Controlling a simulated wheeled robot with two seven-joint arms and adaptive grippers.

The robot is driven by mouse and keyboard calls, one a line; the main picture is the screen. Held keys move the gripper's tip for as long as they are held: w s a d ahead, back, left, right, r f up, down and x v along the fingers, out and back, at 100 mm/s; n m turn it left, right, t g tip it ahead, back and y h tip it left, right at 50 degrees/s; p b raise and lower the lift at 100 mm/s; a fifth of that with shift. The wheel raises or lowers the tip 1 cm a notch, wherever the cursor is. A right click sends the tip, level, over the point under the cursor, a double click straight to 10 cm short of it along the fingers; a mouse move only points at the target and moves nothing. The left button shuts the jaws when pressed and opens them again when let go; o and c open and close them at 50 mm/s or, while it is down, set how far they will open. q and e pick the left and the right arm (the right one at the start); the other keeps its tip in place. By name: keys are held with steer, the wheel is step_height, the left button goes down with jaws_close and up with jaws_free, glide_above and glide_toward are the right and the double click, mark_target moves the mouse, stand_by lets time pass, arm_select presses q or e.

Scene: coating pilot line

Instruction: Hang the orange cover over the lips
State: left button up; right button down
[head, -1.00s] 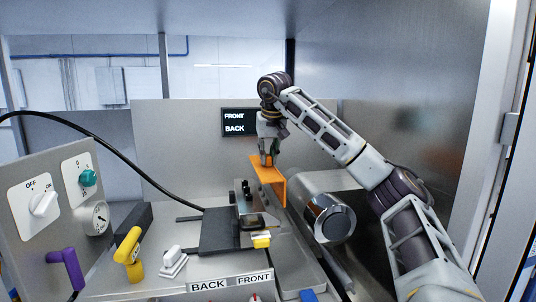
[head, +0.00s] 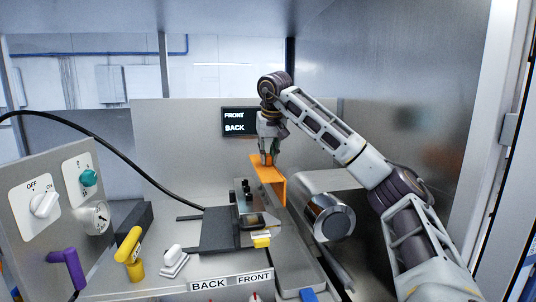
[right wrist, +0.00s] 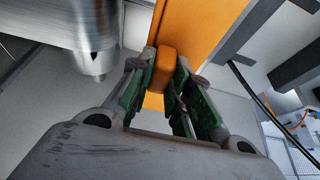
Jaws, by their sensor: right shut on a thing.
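The orange cover (head: 270,174) is an angled, bent plate with a small knob on top. My right gripper (head: 267,158) is shut on that knob. In the right wrist view the green-padded fingers (right wrist: 160,92) close around the orange knob, with the cover (right wrist: 200,22) beyond them. The cover is beside and behind a dark and metal die block (head: 246,204), left of the steel roller (head: 329,217). The lips cannot be made out clearly; whether the cover touches anything below is hidden. My left gripper is not in view.
A panel with knobs (head: 45,204) and a gauge stands at left. A yellow handle (head: 130,250), a white switch-like piece (head: 173,259) and a purple handle (head: 70,266) are in front. A black cable (head: 130,165) arches to the die. A FRONT/BACK display (head: 239,122) is behind.

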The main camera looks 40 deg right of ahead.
steer(key=shift+f+b, duration=1.85)
steer(key=shift+f, duration=2.3)
stand_by(1.7)
steer(key=c, duration=1.3)
jaws_free()
steer(key=shift+o, duration=0.2)
steer(key=shift+v, duration=5.95)
